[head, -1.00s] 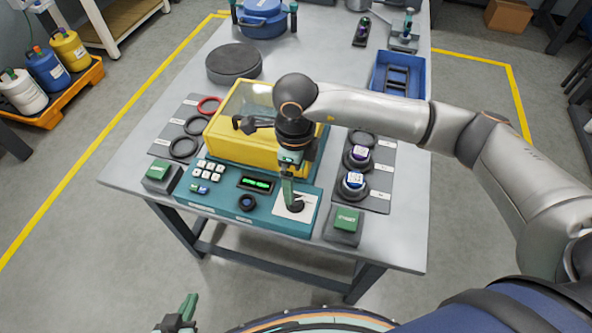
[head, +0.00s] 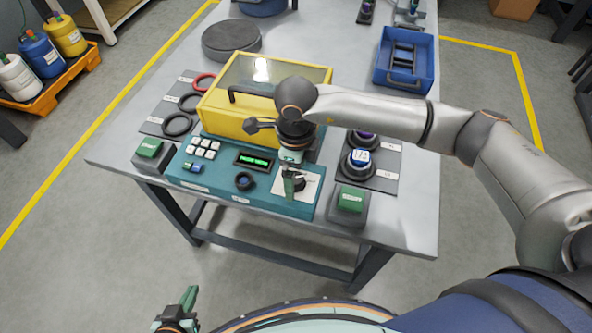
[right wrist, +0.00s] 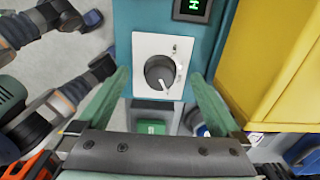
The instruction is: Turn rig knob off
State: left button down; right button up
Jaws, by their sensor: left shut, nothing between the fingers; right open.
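The rig knob (right wrist: 160,72) is a round dark dial with a white pointer line. It sits on a white square plate (right wrist: 142,48) on the teal rig panel (head: 215,175). In the right wrist view the pointer slants toward the picture's lower right. My right gripper (right wrist: 159,76) is open, with one finger on either side of the knob in that view; I cannot tell whether they touch it. In the head view the right gripper (head: 291,184) hangs over the plate and partly hides the knob (head: 299,184). My left gripper (head: 188,297) is shut and empty, away from the table's front.
A yellow box with a clear lid (head: 225,110) stands behind the panel. A green button box (head: 350,200) is right of the panel, another (head: 150,149) left. A lit green display (head: 254,161) and a small black dial (head: 244,181) are left of the knob.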

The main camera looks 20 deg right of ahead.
jog(key=shift+f, duration=0.2)
jog(key=m, duration=0.3)
jog(key=m+p, duration=0.1)
jog(key=m, duration=0.4)
grip_shut()
dwell(0.9)
dwell(0.5)
